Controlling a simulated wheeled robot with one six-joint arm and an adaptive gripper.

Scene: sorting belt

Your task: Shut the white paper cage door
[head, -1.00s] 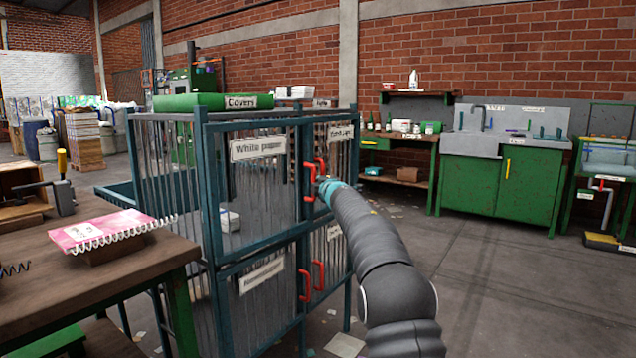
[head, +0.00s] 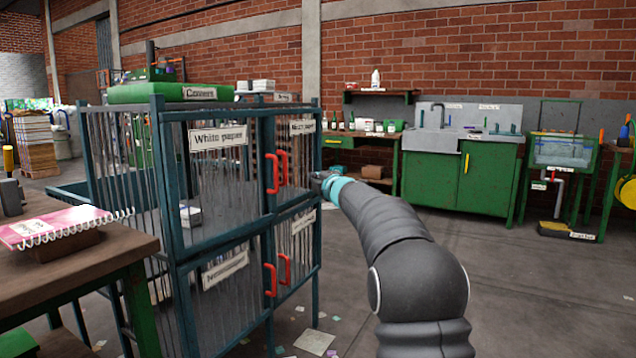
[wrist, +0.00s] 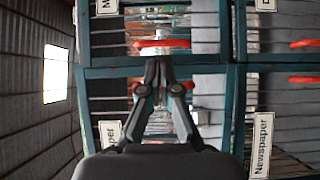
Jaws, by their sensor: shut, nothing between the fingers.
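The white paper door (head: 226,190) is the upper left door of the blue-green barred cage. It carries a "White paper" label (head: 217,137) and a red handle (head: 271,174). The door looks flush with the cage frame, with no clear gap showing. A second red handle (head: 283,167) stands close beside it on the neighbouring door. My gripper (head: 320,180) is to the right of both handles in the head view, apart from them and in front of the cage. In the wrist view its fingers (wrist: 158,66) are together and empty, with a red handle (wrist: 178,43) beyond the tips.
Below are more cage doors with red handles (head: 270,280), one labelled Newspaper (wrist: 262,145). A wooden bench (head: 100,260) with a pink notebook (head: 50,228) stands at left. A green sink cabinet (head: 460,180) is at the back.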

